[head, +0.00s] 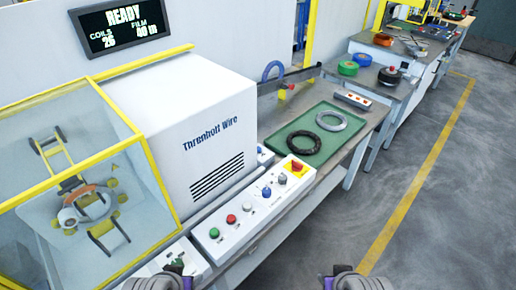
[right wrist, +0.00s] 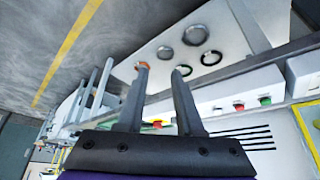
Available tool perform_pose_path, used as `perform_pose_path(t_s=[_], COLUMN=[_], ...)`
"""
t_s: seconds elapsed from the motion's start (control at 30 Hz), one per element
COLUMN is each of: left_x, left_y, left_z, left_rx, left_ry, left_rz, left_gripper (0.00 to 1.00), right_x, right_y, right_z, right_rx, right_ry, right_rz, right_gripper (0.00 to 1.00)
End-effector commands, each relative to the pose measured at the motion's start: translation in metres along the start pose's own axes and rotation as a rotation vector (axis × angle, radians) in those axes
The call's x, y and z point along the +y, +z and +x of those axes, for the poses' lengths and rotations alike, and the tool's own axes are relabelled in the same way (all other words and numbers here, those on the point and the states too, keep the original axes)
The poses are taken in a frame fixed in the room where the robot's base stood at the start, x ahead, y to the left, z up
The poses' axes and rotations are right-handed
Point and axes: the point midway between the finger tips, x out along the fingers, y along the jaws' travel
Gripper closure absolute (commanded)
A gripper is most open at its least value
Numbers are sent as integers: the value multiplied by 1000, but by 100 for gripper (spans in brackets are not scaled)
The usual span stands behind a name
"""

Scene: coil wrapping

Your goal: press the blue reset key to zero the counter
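A white control panel (head: 241,215) runs along the front of the wrapping machine. A blue knob-like key (head: 267,191) sits on it, between a white button (head: 247,206) and a pale button (head: 282,178).
The panel also carries green (head: 214,233) and red (head: 231,219) buttons and a red stop button on yellow (head: 297,166). A green tray (head: 346,155) with two coils lies beyond it. A yellow-framed guard (head: 107,165) stands at left. The floor at right is clear.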

Motion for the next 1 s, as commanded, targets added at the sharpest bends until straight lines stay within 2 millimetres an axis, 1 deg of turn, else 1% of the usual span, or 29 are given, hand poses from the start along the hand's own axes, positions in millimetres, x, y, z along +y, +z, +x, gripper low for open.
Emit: perform_pose_path(t_s=[0.03, 0.17, 0.2, 1.0], left_x=[0, 0, 0, 0], left_y=[0, 0, 0, 0], left_z=[0, 0, 0, 0], left_rx=[0, 0, 0, 0], left_ry=[0, 0, 0, 0], left_rz=[0, 0, 0, 0], left_gripper=[37, 37, 37, 37], right_x=[0, 0, 0, 0], right_y=[0, 0, 0, 0], right_z=[0, 0, 0, 0], right_rx=[0, 0, 0, 0], right_ry=[0, 0, 0, 0], right_rz=[0, 0, 0, 0], right_gripper=[75, 99, 100, 100])
